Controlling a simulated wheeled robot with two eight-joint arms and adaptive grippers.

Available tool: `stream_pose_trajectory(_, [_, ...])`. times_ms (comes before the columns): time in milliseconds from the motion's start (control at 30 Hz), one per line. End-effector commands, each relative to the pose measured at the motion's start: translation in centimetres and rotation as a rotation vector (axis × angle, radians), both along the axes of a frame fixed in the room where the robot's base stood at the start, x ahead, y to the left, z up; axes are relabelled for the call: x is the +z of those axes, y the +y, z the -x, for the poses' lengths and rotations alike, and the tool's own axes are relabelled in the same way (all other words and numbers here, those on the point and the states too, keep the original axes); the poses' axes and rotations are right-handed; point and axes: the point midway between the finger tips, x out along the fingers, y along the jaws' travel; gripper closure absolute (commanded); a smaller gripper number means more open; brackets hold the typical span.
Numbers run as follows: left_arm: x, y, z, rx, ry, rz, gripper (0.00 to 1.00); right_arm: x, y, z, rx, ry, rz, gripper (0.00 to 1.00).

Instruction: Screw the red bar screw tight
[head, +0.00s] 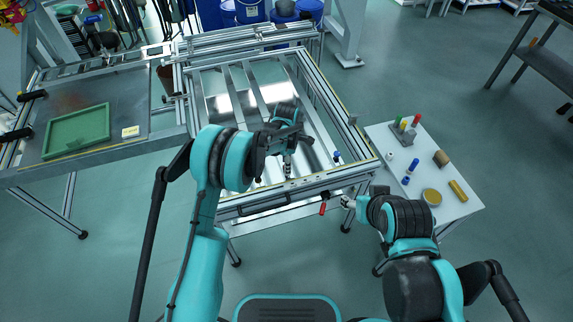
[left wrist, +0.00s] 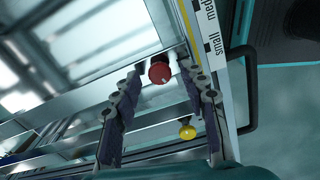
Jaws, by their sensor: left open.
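In the left wrist view the red bar screw (left wrist: 159,72) shows as a round red knob, between the tips of my left gripper's two fingers, with gaps on both sides. I cannot tell its depth relative to the tips. In the head view my left gripper (head: 288,170) points down over the front part of the panel frame (head: 345,120), open. The red knob beneath it is hidden there by the gripper and arm. My right gripper (head: 347,202) is just outside the frame's front right corner. Its fingers are too small to read.
A yellow knob (left wrist: 187,132) is close to the left fingers. A red handle-like piece (head: 323,208) hangs by the front rail, near my right gripper. A blue knob (head: 337,156) is on the frame. A white side table (head: 458,208) with small parts stands right.

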Motion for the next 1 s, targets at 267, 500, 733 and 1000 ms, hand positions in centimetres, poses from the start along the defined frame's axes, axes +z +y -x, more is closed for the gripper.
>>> stream_pose_trajectory(267, [0.1,0.0,0.0,0.0,0.0,0.0,0.89,0.09,0.0,-0.01,0.0,0.0,0.0,0.45])
stream_pose_trajectory(500, [0.1,0.0,0.0,-0.002,0.0,0.0,1.0,0.08,0.0,-0.01,0.0,0.0,0.0,0.45])
stream_pose_trajectory(733, [0.09,0.0,-0.01,-0.046,0.0,0.0,1.0,0.06,0.0,-0.01,0.0,0.0,0.0,0.45])
stream_pose_trajectory(1000, [0.09,0.0,-0.04,-0.216,0.0,0.0,1.0,0.0,0.0,-0.01,0.0,0.0,0.0,0.45])
